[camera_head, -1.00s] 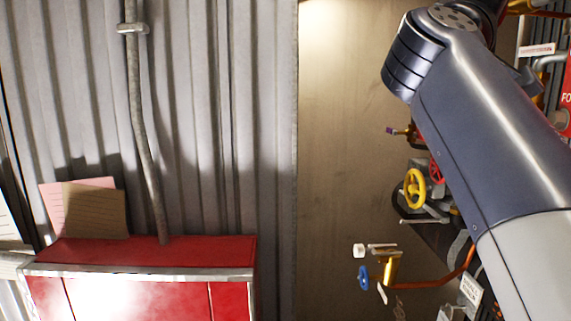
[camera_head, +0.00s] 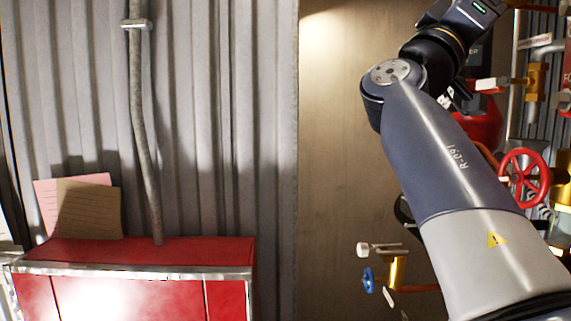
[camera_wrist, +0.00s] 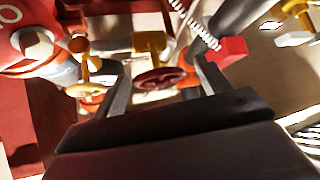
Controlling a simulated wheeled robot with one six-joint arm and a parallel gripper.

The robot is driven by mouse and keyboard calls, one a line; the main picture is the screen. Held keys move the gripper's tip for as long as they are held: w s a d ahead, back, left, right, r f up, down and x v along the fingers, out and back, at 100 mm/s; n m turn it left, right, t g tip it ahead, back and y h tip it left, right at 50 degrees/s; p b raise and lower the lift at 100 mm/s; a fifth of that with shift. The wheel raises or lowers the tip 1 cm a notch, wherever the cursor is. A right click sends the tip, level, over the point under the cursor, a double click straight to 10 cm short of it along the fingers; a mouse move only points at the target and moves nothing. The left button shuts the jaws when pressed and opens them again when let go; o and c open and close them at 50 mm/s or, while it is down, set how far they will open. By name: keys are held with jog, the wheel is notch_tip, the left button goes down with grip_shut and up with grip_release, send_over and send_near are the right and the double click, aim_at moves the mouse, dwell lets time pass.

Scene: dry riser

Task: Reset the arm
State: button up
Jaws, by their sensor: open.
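My arm crosses the right side of the head view, bent at a joint near the upper middle right. My gripper (camera_wrist: 165,82) shows in the wrist view as two grey fingers standing well apart. Nothing is held between them. Beyond the fingers, in the gap, is a red handwheel (camera_wrist: 158,80) with a yellow fitting (camera_wrist: 148,43) above it. I cannot tell how far it is from the fingertips. The gripper's fingers are not visible in the head view.
A red cabinet (camera_head: 130,295) stands at lower left against corrugated metal. The brown wall panel (camera_head: 335,130) is bare.

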jog(key=m+g+h, duration=0.1)
jog(key=m+g, duration=0.3)
jog(key=m, duration=0.1)
jog(key=m+g+h, duration=0.1)
jog(key=m+g, duration=0.3)
jog(key=m, duration=0.1)
jog(key=shift+w+g+h, duration=0.15)
jog(key=shift+g+h, duration=0.25)
jog(key=shift+b+v, duration=0.75)
jog(key=shift+v, duration=1)
